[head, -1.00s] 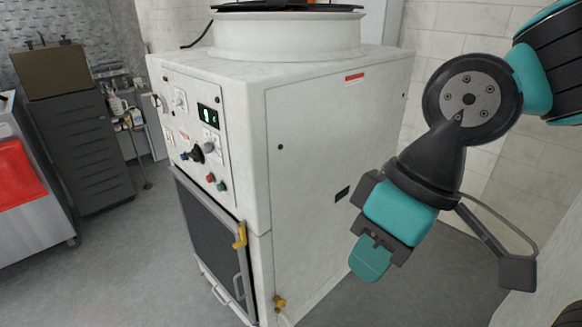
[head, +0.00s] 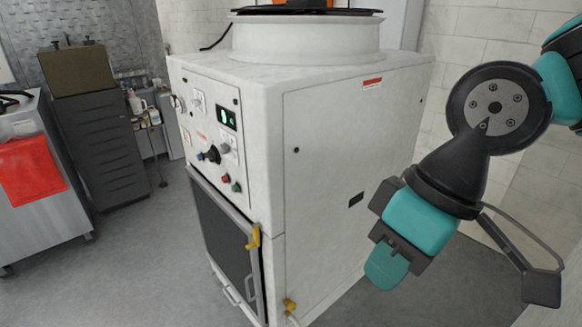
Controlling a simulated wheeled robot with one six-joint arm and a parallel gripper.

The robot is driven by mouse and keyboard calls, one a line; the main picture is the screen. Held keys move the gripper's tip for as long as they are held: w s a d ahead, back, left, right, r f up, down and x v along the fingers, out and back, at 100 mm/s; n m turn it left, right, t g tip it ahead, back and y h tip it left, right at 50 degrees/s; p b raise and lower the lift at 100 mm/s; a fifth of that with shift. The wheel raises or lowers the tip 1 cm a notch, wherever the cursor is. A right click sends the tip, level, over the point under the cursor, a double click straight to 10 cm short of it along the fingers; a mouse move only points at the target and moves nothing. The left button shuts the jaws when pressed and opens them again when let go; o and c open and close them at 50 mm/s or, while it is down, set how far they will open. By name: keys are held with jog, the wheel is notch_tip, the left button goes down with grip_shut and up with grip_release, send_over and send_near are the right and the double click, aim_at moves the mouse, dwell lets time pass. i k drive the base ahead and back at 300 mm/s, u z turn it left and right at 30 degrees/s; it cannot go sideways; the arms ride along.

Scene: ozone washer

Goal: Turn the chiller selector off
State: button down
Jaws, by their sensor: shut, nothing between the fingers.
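The white chiller cabinet (head: 350,150) stands in the middle of the head view, its control panel (head: 185,130) on the left-hand face. A large black selector knob (head: 212,154) sits low on the panel, with a smaller grey knob (head: 225,149) beside it. Its pointer direction is too small to read. Another selector (head: 197,102) sits higher up. A display (head: 225,117) shows a lit green figure. My gripper (head: 387,272) is shut and empty, pointing down, in front of the cabinet's right side, well apart from the panel.
A red button (head: 225,178) and a green button (head: 236,187) sit below the knobs. A dark drawer cabinet (head: 100,140) and a steel bench with a red cloth (head: 30,170) stand left. Grey floor between is clear.

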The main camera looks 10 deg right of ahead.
aim_at(210, 155)
jog(key=z, duration=0.05)
jog(key=k, duration=0.3)
jog(key=u, duration=0.75)
jog(key=i, duration=1.65)
jog(key=u, duration=0.9)
jog(key=i, duration=0.25)
